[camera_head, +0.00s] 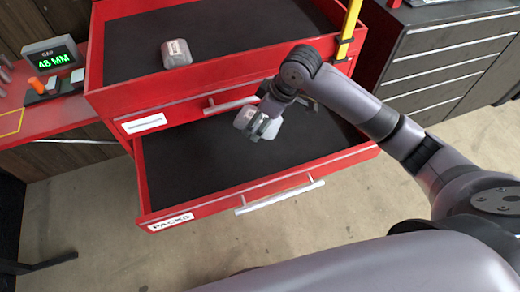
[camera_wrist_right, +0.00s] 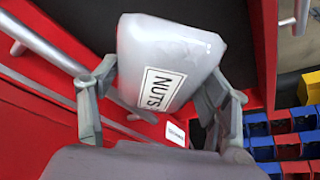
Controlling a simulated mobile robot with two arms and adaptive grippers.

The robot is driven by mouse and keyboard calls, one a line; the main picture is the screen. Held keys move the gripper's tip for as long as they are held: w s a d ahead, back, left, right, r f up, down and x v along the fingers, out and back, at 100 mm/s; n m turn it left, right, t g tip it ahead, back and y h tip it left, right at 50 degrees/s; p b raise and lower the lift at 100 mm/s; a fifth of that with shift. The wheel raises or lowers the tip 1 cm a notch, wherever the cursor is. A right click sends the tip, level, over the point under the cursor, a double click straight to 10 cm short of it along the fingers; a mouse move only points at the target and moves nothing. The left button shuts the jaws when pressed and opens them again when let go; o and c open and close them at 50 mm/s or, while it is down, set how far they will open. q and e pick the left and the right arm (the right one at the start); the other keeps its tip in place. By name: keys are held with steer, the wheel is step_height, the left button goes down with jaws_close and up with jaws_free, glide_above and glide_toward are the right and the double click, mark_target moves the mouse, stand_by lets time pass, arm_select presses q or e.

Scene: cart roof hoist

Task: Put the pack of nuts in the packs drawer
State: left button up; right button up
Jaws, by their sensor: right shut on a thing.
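The pack of nuts (camera_head: 267,127) is a grey-white pouch. In the right wrist view the pack (camera_wrist_right: 165,55) fills the upper middle, and its label reads NUTS. My right gripper (camera_head: 262,122) is shut on it, one finger on each side. In the head view the pack shows over the open packs drawer (camera_head: 200,170), a red drawer with a dark floor and a label reading PACKS. I cannot tell whether the pack touches the drawer floor. My left gripper is not in view.
Another grey pack (camera_head: 176,53) lies on the cart's dark top tray (camera_head: 125,50). A closed drawer with a handle (camera_head: 230,105) sits above the packs drawer. A yellow post (camera_head: 349,28) stands at the cart's right. A gap display (camera_head: 52,58) is at left.

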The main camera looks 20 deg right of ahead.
mark_target(257, 155)
step_height(257, 155, down, 16)
steer(key=shift+r, duration=0.2)
steer(key=shift+f+b, duration=0.1)
steer(key=shift+b, duration=0.2)
steer(key=o, duration=1.2)
steer(key=v, duration=1.2)
steer(key=shift+w+p, duration=0.1)
steer(key=shift+p, duration=0.3)
